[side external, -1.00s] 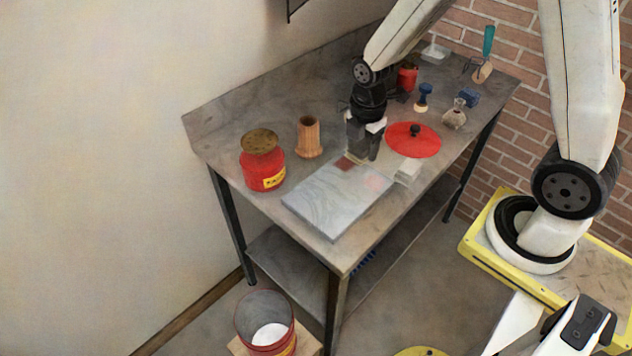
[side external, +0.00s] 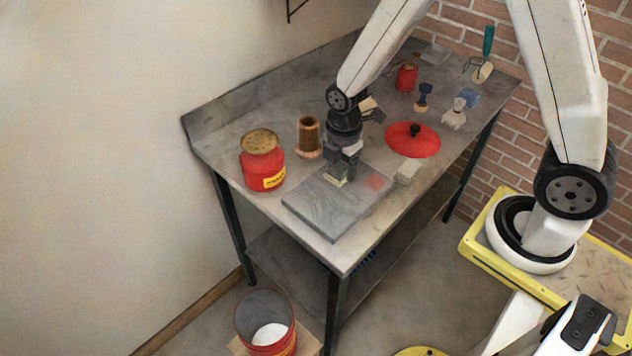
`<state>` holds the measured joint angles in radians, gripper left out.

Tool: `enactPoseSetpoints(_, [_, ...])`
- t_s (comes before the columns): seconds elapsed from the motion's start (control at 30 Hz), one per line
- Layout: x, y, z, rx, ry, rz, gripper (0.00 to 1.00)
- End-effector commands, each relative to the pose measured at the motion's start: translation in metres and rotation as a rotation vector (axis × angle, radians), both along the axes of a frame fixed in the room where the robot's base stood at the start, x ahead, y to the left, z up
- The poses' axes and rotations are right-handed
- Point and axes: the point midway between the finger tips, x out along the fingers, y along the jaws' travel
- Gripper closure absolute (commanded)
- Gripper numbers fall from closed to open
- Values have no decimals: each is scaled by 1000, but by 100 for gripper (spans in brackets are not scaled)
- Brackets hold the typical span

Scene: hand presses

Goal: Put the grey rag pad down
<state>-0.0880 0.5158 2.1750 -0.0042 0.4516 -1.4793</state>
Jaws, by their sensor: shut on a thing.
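My gripper (side external: 338,176) is over the back left part of the grey stone slab (side external: 322,208), pointing down. It is shut on a small pale pad, the grey rag pad (side external: 336,182), of which only a little shows below the fingers. The pad is at or just above the slab's top; I cannot tell whether it touches. A faint red patch (side external: 373,182) marks the slab to the right of the gripper.
A pale block (side external: 407,170) lies by the slab's right corner, near a red lid (side external: 412,140). A red can (side external: 262,162) and a wooden cup (side external: 309,136) stand left of my gripper. Small hand tools and a red pot (side external: 406,77) stand farther back.

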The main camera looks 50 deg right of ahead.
Motion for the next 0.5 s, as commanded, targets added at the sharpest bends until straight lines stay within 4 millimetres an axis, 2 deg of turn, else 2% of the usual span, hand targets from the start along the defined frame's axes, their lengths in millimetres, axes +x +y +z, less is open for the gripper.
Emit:
enactPoseSetpoints(0.1, [0, 0, -9, 0, 0, 0, 88])
enactPoseSetpoints(0.37, [0, 0, -12, 0, -1, 0, 88])
enactPoseSetpoints(0.5, [0, 0, -19, 0, 1, 0, 88])
